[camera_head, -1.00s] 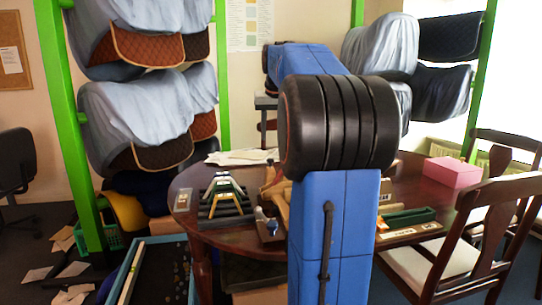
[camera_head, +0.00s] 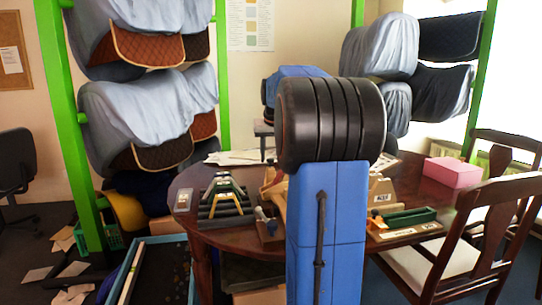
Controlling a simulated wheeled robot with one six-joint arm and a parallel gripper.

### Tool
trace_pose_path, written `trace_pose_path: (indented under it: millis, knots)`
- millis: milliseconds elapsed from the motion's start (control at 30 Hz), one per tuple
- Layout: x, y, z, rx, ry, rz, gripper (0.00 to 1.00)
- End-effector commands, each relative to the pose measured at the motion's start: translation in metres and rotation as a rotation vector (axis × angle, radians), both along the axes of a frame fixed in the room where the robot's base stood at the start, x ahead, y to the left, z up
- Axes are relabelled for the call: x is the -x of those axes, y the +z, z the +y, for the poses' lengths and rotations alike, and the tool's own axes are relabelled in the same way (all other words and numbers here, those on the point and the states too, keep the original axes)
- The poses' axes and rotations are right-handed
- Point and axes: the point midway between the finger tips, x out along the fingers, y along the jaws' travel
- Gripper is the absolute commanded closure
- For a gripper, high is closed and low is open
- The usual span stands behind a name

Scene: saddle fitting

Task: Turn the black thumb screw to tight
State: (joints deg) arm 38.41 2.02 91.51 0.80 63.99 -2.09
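I cannot make out the black thumb screw in the head view. My blue arm with its black ribbed joint stands in front of the middle of the table and hides much there. The grey end of my arm, with my gripper (camera_head: 265,148), shows small just left of that joint, pointing down over the far part of the table. Its fingers are too small and dark to tell open from shut. Tan wooden parts (camera_head: 272,188) show below it, partly hidden by the arm.
A wooden chair (camera_head: 455,235) stands close at right.

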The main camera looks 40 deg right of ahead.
Motion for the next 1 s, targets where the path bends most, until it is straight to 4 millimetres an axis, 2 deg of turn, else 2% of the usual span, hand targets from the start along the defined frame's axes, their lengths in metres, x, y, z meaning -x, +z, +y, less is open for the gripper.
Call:
trace_pose_path:
  millis: [33, 67, 200, 667, 1000]
  knots:
    - [0.0000, 0.0001, 0.0000, 0.000, 0.000, 0.000, 0.62]
    - [0.0000, 0.0001, 0.0000, 0.000, 0.000, 0.000, 0.66]
    - [0.0001, 0.0002, 0.0000, 0.000, 0.000, 0.000, 1.00]
    - [-0.0008, 0.0005, 0.0010, -0.002, -0.076, -0.001, 1.00]
    - [-0.0031, 0.0008, 0.0032, -0.010, -0.342, -0.007, 1.00]
